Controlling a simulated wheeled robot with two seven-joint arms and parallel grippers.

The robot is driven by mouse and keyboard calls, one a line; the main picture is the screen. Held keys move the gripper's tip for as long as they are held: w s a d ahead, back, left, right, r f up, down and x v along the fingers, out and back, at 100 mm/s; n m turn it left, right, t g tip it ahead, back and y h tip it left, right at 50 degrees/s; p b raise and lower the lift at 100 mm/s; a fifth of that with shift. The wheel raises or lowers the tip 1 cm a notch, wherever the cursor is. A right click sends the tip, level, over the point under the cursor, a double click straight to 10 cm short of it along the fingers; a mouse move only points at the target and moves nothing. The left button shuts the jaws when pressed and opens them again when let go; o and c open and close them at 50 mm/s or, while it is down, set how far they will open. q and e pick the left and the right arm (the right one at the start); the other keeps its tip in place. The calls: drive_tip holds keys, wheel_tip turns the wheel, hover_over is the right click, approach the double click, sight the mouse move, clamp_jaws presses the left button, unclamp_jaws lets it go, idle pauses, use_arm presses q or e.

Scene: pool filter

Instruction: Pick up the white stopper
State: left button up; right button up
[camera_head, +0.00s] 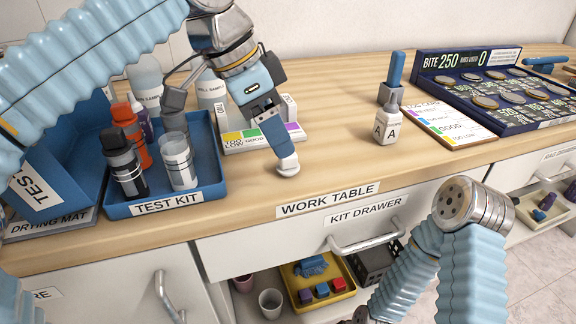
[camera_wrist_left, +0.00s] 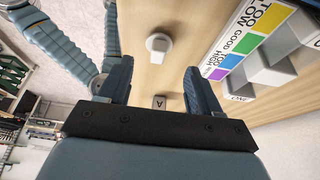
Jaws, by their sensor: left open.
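The white stopper (camera_head: 289,164) is on the wooden work table near its front edge. In the left wrist view the stopper (camera_wrist_left: 158,45) shows as a small white round piece beyond the fingertips. My left gripper (camera_head: 276,138) points down just over the stopper, and one finger partly covers the view of it. In the wrist view the left gripper (camera_wrist_left: 156,68) is open, with its two fingers apart and nothing held between them. I cannot tell whether a finger touches the stopper. My right arm shows at the lower right, but its gripper is out of view.
A blue test kit tray (camera_head: 160,205) with bottles and a cup stands left. A colour chart block (camera_head: 235,142) sits behind the gripper. Dropper bottle A (camera_head: 388,126) stands right, before a small grey holder (camera_head: 390,94). A dark game board (camera_head: 500,88) lies far right. Table between is clear.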

sight(288, 163)
use_arm(q)
drive_tip(key=b+x, duration=0.1)
drive_tip(key=x, duration=0.4)
drive_tip(key=shift+d+f, duration=0.25)
drive_tip(key=shift+f, duration=0.1)
drive_tip(key=shift+s, duration=0.1)
drive_tip(key=c, duration=1)
